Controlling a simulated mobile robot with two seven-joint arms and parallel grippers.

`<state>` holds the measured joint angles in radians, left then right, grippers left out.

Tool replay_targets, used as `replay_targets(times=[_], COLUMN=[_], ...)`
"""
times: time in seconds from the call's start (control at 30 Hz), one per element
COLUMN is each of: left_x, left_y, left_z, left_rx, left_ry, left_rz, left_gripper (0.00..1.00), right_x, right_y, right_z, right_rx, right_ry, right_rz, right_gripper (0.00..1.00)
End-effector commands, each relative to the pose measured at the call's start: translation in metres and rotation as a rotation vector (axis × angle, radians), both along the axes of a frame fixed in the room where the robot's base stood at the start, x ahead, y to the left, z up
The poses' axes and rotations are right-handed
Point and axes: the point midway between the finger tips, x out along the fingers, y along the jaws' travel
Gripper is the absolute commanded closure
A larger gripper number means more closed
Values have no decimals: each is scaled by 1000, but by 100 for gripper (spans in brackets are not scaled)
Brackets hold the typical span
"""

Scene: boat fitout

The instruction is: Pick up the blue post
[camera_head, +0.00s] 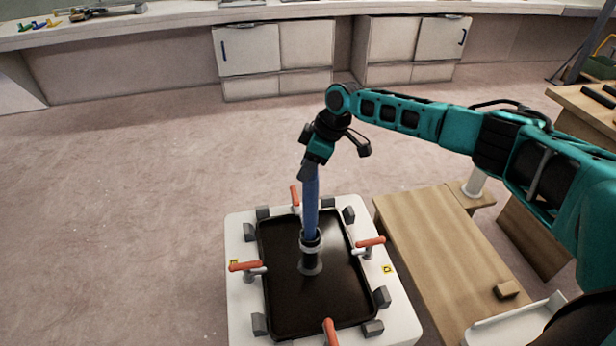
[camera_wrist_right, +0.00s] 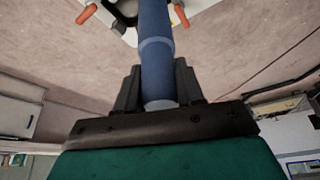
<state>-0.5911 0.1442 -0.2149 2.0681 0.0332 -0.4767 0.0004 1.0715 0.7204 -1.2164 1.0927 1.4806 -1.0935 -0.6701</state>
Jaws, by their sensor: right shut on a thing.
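The blue post (camera_head: 311,207) stands upright over the middle of a black panel (camera_head: 279,243), its lower end at a dark and grey round socket (camera_head: 311,258). Whether the post is inside the socket or just above it I cannot tell. My right gripper (camera_head: 307,170) is shut on the upper end of the post, from above. In the right wrist view the post (camera_wrist_right: 156,50) runs away between the two dark fingers (camera_wrist_right: 158,92), with a paler ring around it. My left gripper is not in view.
The panel lies on a white base (camera_head: 240,290) with several red-handled clamps (camera_head: 246,266) and grey blocks around its edge. A counter with cabinets (camera_head: 250,50) lines the back. The floor at left is clear.

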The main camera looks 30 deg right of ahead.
Motion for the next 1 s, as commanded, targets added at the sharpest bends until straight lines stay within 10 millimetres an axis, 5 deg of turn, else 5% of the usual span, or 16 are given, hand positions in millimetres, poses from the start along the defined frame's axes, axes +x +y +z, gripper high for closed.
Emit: replay_targets(times=[0.2,0.5,0.7,1.0], left_x=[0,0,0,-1], left_y=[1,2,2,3], left_z=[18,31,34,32], left_rx=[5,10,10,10], left_ry=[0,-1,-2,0], left_rz=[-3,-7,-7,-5], left_gripper=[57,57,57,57], right_x=[2,1,1,1], right_y=[0,0,0,0], right_z=[70,138,159,163], right_rx=[2,2,2,1], right_ry=[-8,-6,-5,-3], right_rz=[-1,-1,-1,-1], right_gripper=[100,100,100,100])
